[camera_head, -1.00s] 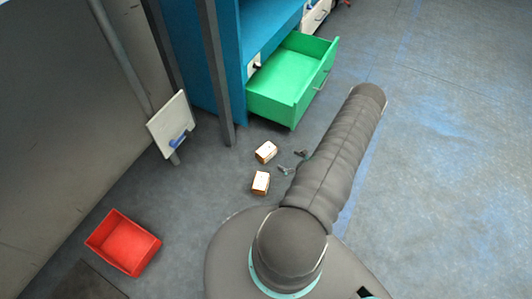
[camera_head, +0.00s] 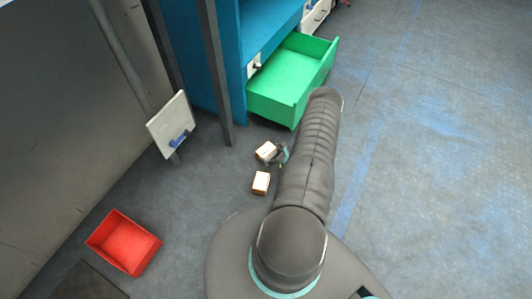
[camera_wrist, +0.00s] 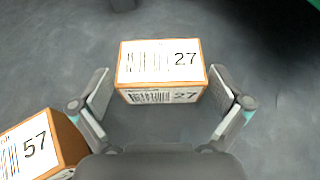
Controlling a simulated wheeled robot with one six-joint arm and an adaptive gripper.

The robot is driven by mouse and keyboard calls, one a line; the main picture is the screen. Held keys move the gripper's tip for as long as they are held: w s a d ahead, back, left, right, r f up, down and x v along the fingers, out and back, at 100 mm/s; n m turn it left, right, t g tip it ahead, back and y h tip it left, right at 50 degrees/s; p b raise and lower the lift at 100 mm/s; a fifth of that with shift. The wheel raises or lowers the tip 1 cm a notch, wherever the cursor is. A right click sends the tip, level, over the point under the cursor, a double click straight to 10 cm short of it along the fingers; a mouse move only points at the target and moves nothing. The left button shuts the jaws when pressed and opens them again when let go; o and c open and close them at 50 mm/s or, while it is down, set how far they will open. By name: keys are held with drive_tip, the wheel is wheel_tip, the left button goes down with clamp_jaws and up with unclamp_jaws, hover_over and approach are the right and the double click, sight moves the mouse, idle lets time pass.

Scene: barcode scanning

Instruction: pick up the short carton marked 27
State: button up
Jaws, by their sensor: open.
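The short carton marked 27 (camera_wrist: 160,64) lies on the floor in the wrist view, orange-brown with white labels, barcodes and the number on its top and near side. It also shows in the head view as the farther of two small cartons (camera_head: 265,150). My gripper (camera_wrist: 160,92) is open, its two fingers on either side of the carton's near end, with gaps visible. How high the fingertips are above the floor I cannot tell. In the head view my gripper (camera_head: 282,155) is beside the carton's right side, partly hidden by my arm.
A second carton marked 57 (camera_wrist: 36,148) lies near the left finger; it shows in the head view too (camera_head: 261,183). A red bin (camera_head: 124,243) stands at lower left. An open green drawer (camera_head: 292,82) juts from the blue cabinet (camera_head: 212,60). A grey post (camera_head: 216,85) stands behind the cartons.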

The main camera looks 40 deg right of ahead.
drive_tip(key=shift+x, duration=1.05)
drive_tip(key=c, duration=1)
drive_tip(key=shift+r, duration=0.1)
drive_tip(key=shift+c, duration=0.2)
